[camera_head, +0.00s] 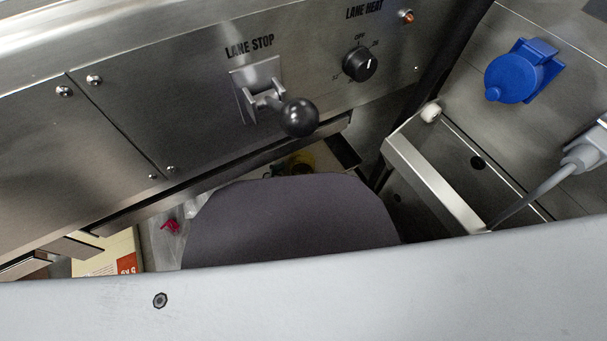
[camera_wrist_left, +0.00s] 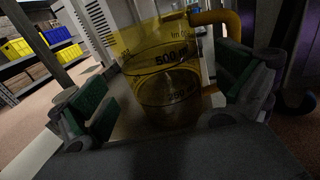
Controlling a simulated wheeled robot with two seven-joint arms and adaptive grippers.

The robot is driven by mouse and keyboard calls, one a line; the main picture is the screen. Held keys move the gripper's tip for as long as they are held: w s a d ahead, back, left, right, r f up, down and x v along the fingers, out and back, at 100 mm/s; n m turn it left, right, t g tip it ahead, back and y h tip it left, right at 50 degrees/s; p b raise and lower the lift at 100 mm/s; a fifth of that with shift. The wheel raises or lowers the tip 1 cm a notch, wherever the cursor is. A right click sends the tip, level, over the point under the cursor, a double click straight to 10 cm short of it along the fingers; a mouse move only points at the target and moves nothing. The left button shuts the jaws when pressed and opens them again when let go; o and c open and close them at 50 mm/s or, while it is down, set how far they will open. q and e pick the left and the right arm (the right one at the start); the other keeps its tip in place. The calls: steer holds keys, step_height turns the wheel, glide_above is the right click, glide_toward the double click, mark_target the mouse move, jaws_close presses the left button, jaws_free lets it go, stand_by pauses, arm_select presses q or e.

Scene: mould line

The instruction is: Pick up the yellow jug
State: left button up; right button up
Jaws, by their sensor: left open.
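The yellow jug (camera_wrist_left: 165,85) is see-through, with dark level marks such as 500 on its wall and an orange-yellow handle (camera_wrist_left: 218,17) at the upper right. My left gripper (camera_wrist_left: 166,92) is open, with a green-padded finger on each side of the jug in the left wrist view. Gaps show between the pads and the jug wall, so it does not grip it. In the head view only a small yellow patch of the jug (camera_head: 301,162) shows, below the steel panel. The rest is hidden behind my own grey arm parts. My right gripper is in neither view.
A steel panel with a black-knobbed LANE STOP lever (camera_head: 299,117) and a LANE HEAT dial (camera_head: 359,64) overhangs the area. A blue socket (camera_head: 522,72) and a grey cable (camera_head: 535,190) are at the right. Shelves with yellow bins (camera_wrist_left: 60,34) stand far off in the wrist view.

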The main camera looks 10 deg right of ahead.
mark_target(311, 160)
arm_select(q)
steer(key=shift+b+x, duration=0.5)
steer(key=shift+x, duration=1.25)
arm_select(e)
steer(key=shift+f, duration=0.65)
arm_select(q)
steer(key=shift+s, duration=0.1)
steer(key=shift+r, duration=0.1)
steer(key=c, duration=1.4)
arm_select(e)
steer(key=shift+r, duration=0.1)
arm_select(q)
steer(key=shift+r+p, duration=0.6)
steer(key=shift+r, duration=0.35)
steer(key=shift+r+p, duration=2.05)
steer(key=shift+r, duration=2)
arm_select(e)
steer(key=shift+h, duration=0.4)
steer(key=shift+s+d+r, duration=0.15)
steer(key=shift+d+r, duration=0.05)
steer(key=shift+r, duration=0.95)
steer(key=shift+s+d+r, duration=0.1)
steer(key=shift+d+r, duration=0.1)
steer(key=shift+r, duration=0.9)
